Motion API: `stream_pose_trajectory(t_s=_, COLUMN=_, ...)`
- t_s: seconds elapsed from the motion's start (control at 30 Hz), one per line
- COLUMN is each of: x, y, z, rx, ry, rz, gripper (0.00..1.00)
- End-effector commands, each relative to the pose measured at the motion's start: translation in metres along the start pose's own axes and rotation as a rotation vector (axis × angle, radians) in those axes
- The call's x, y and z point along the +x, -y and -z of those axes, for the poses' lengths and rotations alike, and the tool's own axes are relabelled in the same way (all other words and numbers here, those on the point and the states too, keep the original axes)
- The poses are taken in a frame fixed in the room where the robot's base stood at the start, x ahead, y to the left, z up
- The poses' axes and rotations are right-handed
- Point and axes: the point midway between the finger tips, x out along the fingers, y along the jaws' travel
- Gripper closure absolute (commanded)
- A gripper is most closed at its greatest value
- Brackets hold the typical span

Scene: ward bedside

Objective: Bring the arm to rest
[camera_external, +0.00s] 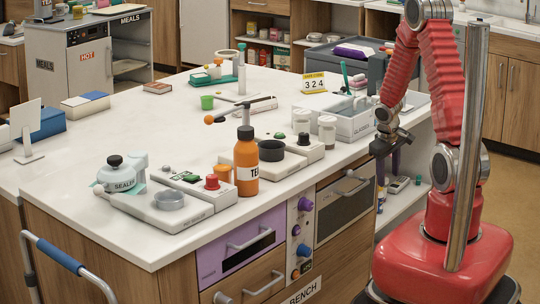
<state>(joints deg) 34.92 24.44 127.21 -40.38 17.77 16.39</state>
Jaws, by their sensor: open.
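My red arm stands at the right of the view, folded upward with its forearm hanging down.
An upright metal pole (470,130) stands before my arm. Open shelves (412,205) lie below the gripper.

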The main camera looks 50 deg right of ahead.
Motion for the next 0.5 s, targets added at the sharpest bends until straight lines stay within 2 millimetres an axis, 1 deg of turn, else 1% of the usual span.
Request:
stream_pose_trajectory(t_s=0.03, x=-0.015, y=0.003, z=-0.001, rx=0.000, ry=0.006, rz=-0.006, gripper=0.56)
stream_pose_trajectory(t_s=0.1, x=-0.033, y=0.007, z=-0.005, rx=0.003, ry=0.020, rz=-0.010, gripper=0.56)
stream_pose_trajectory(t_s=0.27, x=-0.073, y=0.020, z=-0.016, rx=0.008, ry=0.048, rz=-0.006, gripper=0.56)
stream_pose_trajectory(t_s=0.5, x=-0.129, y=0.048, z=-0.034, rx=0.009, ry=0.072, rz=0.028, gripper=0.56)
